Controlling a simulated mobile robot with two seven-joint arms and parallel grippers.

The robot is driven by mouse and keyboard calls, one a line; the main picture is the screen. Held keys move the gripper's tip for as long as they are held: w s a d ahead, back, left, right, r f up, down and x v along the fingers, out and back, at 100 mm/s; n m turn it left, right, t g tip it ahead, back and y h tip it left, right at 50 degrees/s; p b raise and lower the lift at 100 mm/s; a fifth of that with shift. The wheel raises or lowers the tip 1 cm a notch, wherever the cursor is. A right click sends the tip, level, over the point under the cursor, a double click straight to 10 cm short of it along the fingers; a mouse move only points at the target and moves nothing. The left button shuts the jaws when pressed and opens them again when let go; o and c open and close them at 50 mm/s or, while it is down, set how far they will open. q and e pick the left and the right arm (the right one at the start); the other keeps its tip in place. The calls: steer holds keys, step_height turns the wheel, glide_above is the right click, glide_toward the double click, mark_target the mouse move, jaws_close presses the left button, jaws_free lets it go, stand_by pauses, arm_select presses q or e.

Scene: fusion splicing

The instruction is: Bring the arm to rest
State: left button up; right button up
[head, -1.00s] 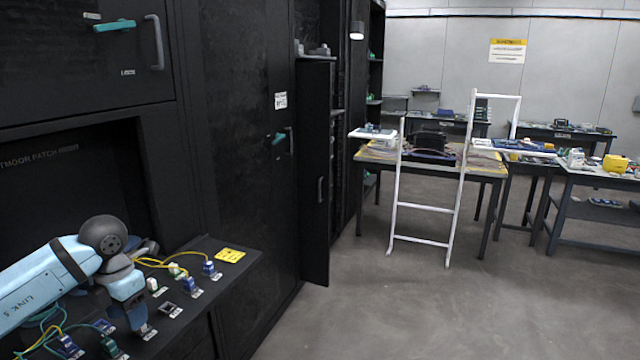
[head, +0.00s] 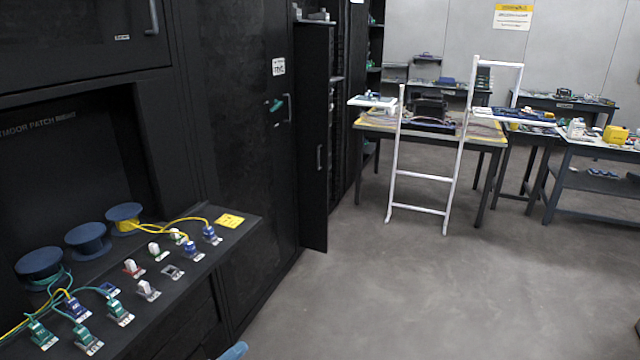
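Neither of my grippers is in the head view. A small light-blue piece of my arm (head: 234,351) shows at the bottom edge, left of the middle. The rest of that arm is out of the frame. No hand or fingertips can be seen, so I cannot see whether anything is held.
A dark shelf (head: 225,243) at the left bears blue spools (head: 88,238), several small connectors and a yellow label (head: 230,220). A black cabinet door (head: 313,140) stands open. A white frame (head: 422,176) stands before a table (head: 373,124). The grey floor (head: 400,290) is clear.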

arm_select(q)
steer(key=s+a+f+n+g+y, duration=0.2)
steer(key=s+a+f+n+y, duration=0.1)
steer(key=s+f+n+y, duration=0.55)
steer(key=s+a+f+n+g+y, duration=0.1)
steer(key=s+a+f+n+y, duration=0.25)
steer(key=s+f+n, duration=0.55)
step_height(320, 180, up, 8)
steer(key=w+p, duration=0.1)
steer(key=p, duration=1.1)
steer(key=shift+w+a+g, duration=0.2)
steer(key=shift+a+g, duration=0.05)
steer(key=shift+g, duration=0.05)
steer(key=shift+m, duration=0.25)
steer(key=shift+o, duration=0.3)
